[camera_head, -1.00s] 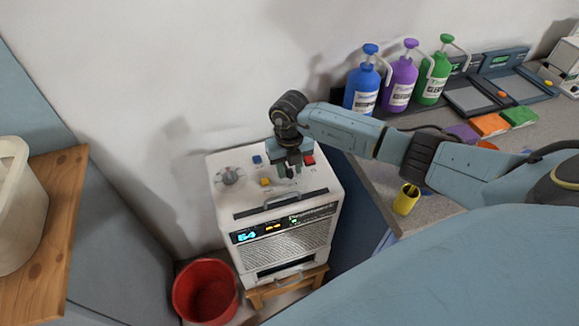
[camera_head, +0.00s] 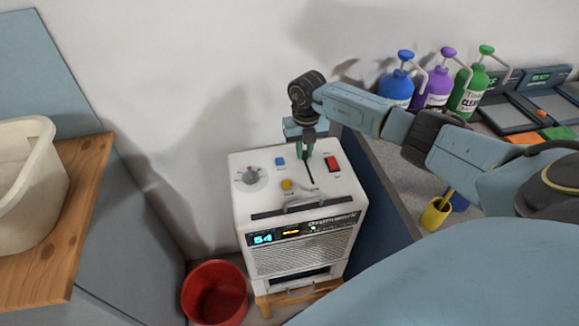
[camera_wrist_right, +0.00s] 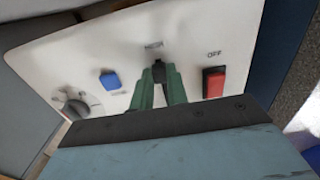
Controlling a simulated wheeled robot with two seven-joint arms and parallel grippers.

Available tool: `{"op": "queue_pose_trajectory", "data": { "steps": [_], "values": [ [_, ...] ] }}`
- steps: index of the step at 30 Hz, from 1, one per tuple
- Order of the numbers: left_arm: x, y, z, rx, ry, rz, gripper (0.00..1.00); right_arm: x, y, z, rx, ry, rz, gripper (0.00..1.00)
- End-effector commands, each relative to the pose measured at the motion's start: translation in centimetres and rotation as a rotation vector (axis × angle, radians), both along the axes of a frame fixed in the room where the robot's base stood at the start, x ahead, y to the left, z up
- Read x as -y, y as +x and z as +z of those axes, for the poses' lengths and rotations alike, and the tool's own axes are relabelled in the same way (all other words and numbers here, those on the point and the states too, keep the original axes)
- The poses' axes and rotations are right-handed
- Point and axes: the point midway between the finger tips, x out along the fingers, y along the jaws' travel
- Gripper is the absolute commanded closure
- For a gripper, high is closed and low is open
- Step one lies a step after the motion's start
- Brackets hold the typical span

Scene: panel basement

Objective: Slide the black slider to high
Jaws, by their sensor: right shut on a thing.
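The white machine (camera_head: 300,223) stands against the wall, with a control panel on top. A dark slot (camera_head: 309,173) for the slider runs front to back on it. My right gripper (camera_head: 309,153) is over the far end of this slot, with its green fingers pointing down. In the right wrist view, the fingers of the gripper (camera_wrist_right: 158,80) are closed around the black slider (camera_wrist_right: 158,69). The slider is right beside a label at the slot's far end that appears to read HIGH. In the head view the fingers hide the slider. My left gripper is out of view.
A red switch (camera_head: 332,163) is right of the slot. A blue button (camera_head: 280,161), a yellow button (camera_head: 286,185) and a grey dial (camera_head: 249,176) are left of it. A red bucket (camera_head: 214,293) stands on the floor; pump bottles (camera_head: 434,88) stand on the counter.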

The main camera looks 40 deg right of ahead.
Motion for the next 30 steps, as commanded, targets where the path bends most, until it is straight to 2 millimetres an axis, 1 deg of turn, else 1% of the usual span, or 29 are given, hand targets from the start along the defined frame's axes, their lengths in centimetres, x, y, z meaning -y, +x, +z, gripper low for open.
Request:
{"op": "queue_pose_trajectory", "data": {
  "steps": [1,3,11,12,16,25,28,30],
  "values": [
    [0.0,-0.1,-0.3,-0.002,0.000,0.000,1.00,0.5,0.1,-0.2,0.003,0.001,-0.009,1.00],
    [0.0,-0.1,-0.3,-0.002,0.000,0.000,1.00,0.8,0.1,0.0,0.004,0.002,-0.014,1.00],
    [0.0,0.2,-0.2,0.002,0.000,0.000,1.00,0.9,0.2,0.1,0.008,0.001,-0.014,1.00],
    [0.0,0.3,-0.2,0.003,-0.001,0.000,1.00,0.9,0.2,0.1,0.008,0.001,-0.014,0.79],
    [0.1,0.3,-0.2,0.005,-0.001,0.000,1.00,0.7,0.2,0.1,0.006,0.001,-0.012,0.62],
    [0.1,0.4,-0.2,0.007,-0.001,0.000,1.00,0.7,0.2,0.2,0.003,0.002,-0.010,0.62],
    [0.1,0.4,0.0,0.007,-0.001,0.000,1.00,0.7,0.2,1.0,0.004,0.001,-0.010,0.62],
    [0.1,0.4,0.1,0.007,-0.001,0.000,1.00,0.7,0.2,2.1,0.006,0.002,-0.010,0.62]
  ]
}}
